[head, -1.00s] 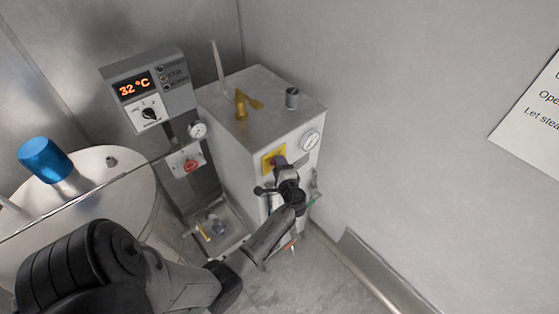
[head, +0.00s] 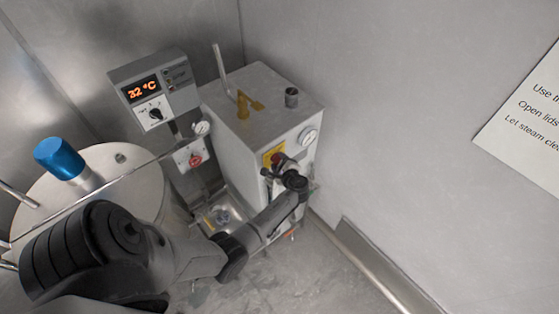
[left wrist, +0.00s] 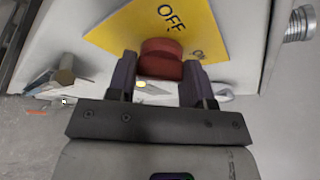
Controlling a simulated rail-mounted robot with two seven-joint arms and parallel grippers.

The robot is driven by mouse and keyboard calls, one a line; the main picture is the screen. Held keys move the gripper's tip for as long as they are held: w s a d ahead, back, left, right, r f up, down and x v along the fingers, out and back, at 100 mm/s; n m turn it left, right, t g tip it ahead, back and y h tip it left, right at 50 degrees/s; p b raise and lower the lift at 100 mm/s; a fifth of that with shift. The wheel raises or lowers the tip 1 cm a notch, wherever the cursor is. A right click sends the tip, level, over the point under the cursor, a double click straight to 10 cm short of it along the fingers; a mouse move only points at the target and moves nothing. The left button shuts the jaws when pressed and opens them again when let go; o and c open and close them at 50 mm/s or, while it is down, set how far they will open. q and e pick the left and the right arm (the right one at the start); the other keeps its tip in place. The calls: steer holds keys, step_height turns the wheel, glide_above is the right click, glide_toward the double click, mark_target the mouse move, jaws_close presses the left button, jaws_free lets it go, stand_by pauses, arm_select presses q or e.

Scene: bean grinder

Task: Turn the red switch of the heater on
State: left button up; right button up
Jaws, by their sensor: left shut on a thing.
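The heater (head: 225,137) is a light grey box standing in the corner in the head view. Its front has a yellow plate (head: 268,158), largely hidden behind my left gripper (head: 278,164). In the left wrist view the yellow plate (left wrist: 125,30) reads OFF, with ON smaller at its lower right. The round red switch (left wrist: 161,58) sits on it, between the two fingers of my left gripper (left wrist: 162,80), which is shut on it. The switch's exact angle is hard to tell. My right gripper is not in view.
A control box (head: 160,95) reading 32 °C is left of the heater, above a panel with another red knob (head: 194,160). A steel vessel (head: 125,170) with a blue cylinder (head: 60,158) stands at left. A wall is close on the heater's right.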

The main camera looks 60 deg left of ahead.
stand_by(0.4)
arm_select(q)
steer(key=o, duration=0.9)
steer(key=shift+d, duration=0.1)
steer(key=shift+d, duration=0.25)
steer(key=shift+b+v, duration=0.85)
steer(key=shift+v, duration=5.7)
steer(key=shift+r, duration=0.15)
